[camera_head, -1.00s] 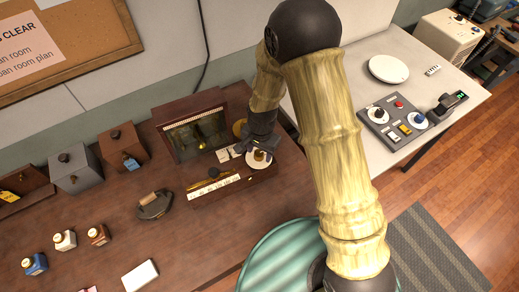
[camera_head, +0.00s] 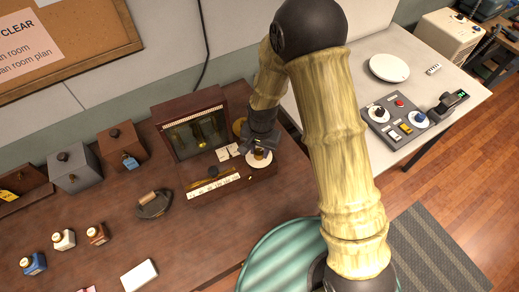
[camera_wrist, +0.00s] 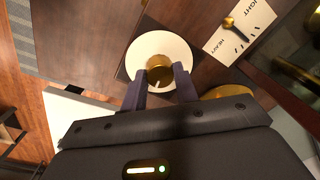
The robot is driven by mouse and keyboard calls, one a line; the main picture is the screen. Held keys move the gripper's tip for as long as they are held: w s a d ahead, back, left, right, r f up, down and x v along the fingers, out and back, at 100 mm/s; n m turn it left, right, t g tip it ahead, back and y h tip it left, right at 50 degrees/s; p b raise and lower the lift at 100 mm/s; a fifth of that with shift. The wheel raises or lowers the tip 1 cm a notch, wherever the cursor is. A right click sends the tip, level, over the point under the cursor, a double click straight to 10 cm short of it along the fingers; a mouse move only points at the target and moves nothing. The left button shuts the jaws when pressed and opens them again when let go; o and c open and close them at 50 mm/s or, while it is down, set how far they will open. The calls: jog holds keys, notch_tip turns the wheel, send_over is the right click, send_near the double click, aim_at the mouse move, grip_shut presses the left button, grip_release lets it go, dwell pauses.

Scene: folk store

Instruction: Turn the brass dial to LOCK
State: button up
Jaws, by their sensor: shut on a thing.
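The brass dial (camera_wrist: 158,68) is a round brass knob on a white disc (camera_wrist: 143,47). In the head view the white disc (camera_head: 257,161) sits at the right end of the wooden box's top. My gripper (camera_wrist: 160,82) comes down over the dial, with one dark finger on each side of the knob; it is shut on the knob. In the head view my gripper (camera_head: 262,148) partly covers the dial. A pale mark shows on the knob's near side in the wrist view. I cannot read any LOCK marking.
The wooden box (camera_head: 222,192) has a raised glass-fronted back (camera_head: 195,130). A white plate with a brass pointer (camera_wrist: 238,28) lies beside the dial. A dark iron-like object (camera_head: 153,204) stands to the left. Another panel (camera_head: 397,124) is on the pale table at right.

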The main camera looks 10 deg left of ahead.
jog(key=n+b, duration=0.1)
jog(key=n, duration=0.3)
jog(key=shift+w+a, duration=0.1)
jog(key=n, duration=0.7)
jog(key=shift+a+n+g+b, duration=0.1)
jog(key=shift+n+g+b, duration=0.2)
jog(key=n, duration=0.4)
jog(key=shift+r, duration=0.1)
jog(key=o, duration=1)
